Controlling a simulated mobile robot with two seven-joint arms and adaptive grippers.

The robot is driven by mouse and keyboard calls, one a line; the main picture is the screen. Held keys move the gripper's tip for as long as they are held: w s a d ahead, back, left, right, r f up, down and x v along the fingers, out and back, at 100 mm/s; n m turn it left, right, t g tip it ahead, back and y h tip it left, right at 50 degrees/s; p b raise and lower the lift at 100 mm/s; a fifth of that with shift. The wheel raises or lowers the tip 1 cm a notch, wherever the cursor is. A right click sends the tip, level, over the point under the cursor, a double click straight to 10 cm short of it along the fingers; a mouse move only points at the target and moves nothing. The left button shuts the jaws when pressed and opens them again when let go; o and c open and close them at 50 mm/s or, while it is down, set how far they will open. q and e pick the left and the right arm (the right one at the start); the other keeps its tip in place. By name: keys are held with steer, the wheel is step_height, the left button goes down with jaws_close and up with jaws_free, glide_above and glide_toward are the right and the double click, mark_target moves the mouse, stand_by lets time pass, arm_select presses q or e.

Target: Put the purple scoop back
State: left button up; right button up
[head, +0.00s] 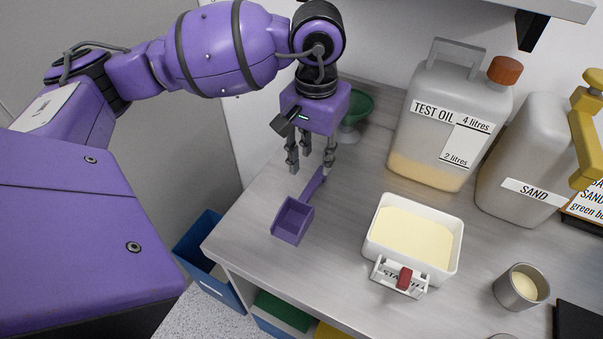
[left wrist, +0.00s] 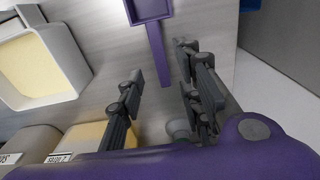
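The purple scoop (head: 291,221) lies on the grey counter, its bowl toward the front edge and its handle running back to my left gripper (head: 311,168). My left gripper is open and points down around the end of the handle, with its fingers apart. The left wrist view also shows the scoop (left wrist: 148,11) at the top, its handle reaching down into the gap between the fingers of the left gripper (left wrist: 160,62). No finger clearly presses on the handle. My right gripper is not in view.
A white tub (head: 372,245) of pale powder with a label and red knob stands right of the scoop. Behind are a TEST OIL can (head: 455,85), a SAND can (head: 520,150) and a green funnel (head: 360,105). A metal cup (head: 507,292) stands at right. A blue bin (head: 205,262) is below the edge.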

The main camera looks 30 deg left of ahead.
arm_select(q)
steer(key=shift+r, duration=2.15)
